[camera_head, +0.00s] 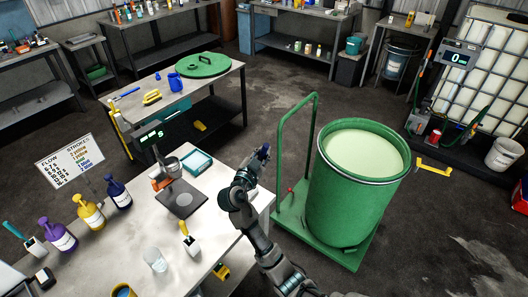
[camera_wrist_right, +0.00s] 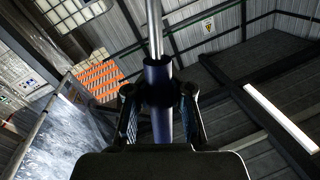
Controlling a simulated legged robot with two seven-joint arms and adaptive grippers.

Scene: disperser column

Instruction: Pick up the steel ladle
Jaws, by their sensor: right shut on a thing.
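The steel ladle (camera_wrist_right: 154,28) shows in the right wrist view as a bright steel shaft rising from a dark blue handle. My right gripper (camera_wrist_right: 159,95) is shut around that handle, one finger on each side. The ladle's bowl is not visible there. In the head view my right gripper (camera_head: 261,156) is over the right end of the pale worktable, left of the green drum. The ladle is too small and covered to make out clearly in that view. My left gripper is not in view.
The green drum (camera_head: 345,215) of pale liquid stands on a green cart with a tall handle (camera_head: 282,145). The pale worktable (camera_head: 217,222) holds a scale (camera_head: 182,199), pump bottles (camera_head: 90,212) and a glass beaker (camera_head: 155,259). A green lid (camera_head: 203,65) lies on the table behind.

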